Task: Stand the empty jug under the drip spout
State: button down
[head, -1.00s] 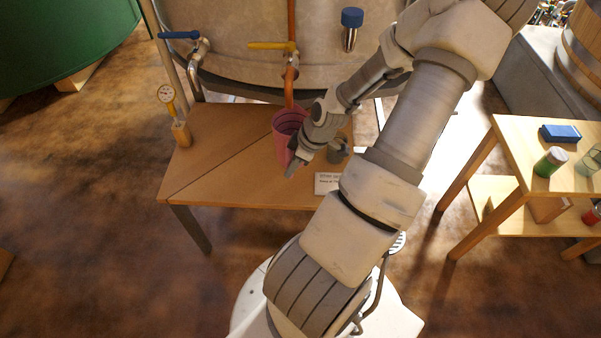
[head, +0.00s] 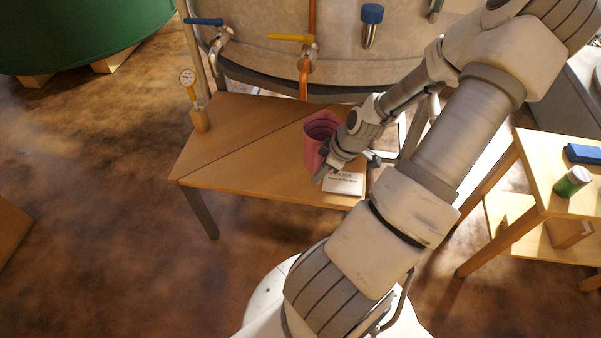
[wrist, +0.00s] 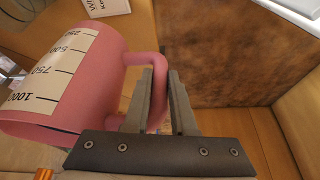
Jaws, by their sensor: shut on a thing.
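The pink jug (head: 311,148) is upright over the right part of the wooden bench, beside the copper spout (head: 304,88) below the yellow-handled tap and a little right of it. I cannot tell whether its base touches the bench. In the wrist view the jug (wrist: 112,62) shows a cream scale with black marks. My gripper (wrist: 160,82) is shut on the jug's handle, with a finger on each side. In the head view my gripper (head: 325,170) is at the jug's right side, partly hiding it. The jug's inside bottom is hidden.
The wooden bench (head: 230,145) is clear at the left and middle. A blue-handled tap (head: 205,22) is on the vat. A side table (head: 540,185) bears a green jar (head: 572,183).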

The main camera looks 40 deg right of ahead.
jog(key=shift+w+f+b, duration=2.3)
jog(key=shift+w+f, duration=2.05)
jog(key=shift+f, duration=0.25)
jog(key=shift+f, duration=0.2)
jog(key=c, duration=0.7)
grip_release()
jog(key=shift+c, duration=0.2)
jog(key=shift+r, duration=0.1)
jog(key=p+v, duration=0.5)
jog(key=v, duration=0.7)
jog(key=shift+a+r, duration=0.1)
